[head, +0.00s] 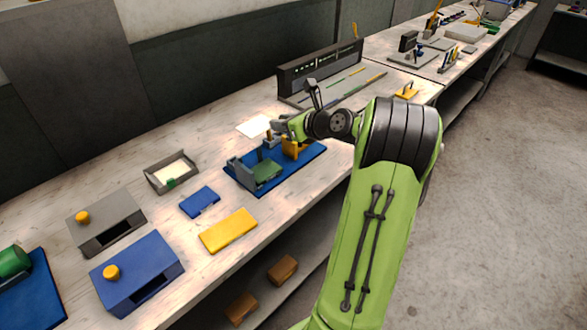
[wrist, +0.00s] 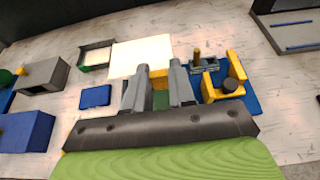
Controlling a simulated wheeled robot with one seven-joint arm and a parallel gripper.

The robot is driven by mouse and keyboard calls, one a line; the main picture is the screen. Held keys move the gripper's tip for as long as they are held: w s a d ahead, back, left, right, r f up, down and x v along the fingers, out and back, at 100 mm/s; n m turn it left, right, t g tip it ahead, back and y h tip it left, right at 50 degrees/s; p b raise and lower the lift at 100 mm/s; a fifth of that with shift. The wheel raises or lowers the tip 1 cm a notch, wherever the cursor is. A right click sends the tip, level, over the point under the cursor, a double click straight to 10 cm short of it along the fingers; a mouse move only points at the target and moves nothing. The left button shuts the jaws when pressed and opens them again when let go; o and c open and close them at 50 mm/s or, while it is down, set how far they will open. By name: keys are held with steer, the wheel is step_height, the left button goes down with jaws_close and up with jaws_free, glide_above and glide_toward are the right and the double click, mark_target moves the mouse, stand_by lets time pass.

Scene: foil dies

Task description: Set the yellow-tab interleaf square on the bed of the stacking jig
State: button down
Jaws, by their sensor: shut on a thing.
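The yellow-tab interleaf is a thin white sheet (head: 254,126), also large in the wrist view (wrist: 140,55). Its yellow tab (wrist: 158,75) lies between the fingers of my gripper (wrist: 156,80). My gripper (head: 275,130) is shut on that tab, and the sheet extends beyond the fingertips. What looks like the stacking jig is a blue base (head: 250,186) with a green bed (head: 267,170), a grey upright (head: 243,172) and a yellow block (head: 291,147). In the head view the sheet is beyond the jig, not over the green bed. Its height above the table is unclear.
A grey tray (head: 152,178) holds a white sheet with a green tab (head: 171,183). A small blue block (head: 199,202), a yellow plate (head: 228,231), a blue box (head: 137,274) and a grey box (head: 105,222) stand to the left. A dark rack (head: 320,66) stands behind.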

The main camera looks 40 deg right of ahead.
step_height(320, 180, down, 9)
steer(key=b, duration=0.3)
steer(key=shift+w+a+f, duration=0.15)
steer(key=shift+f, duration=0.05)
steer(key=shift+f, duration=0.15)
steer(key=c, duration=0.9)
jaws_free()
steer(key=shift+f, duration=0.1)
steer(key=shift+c, duration=0.2)
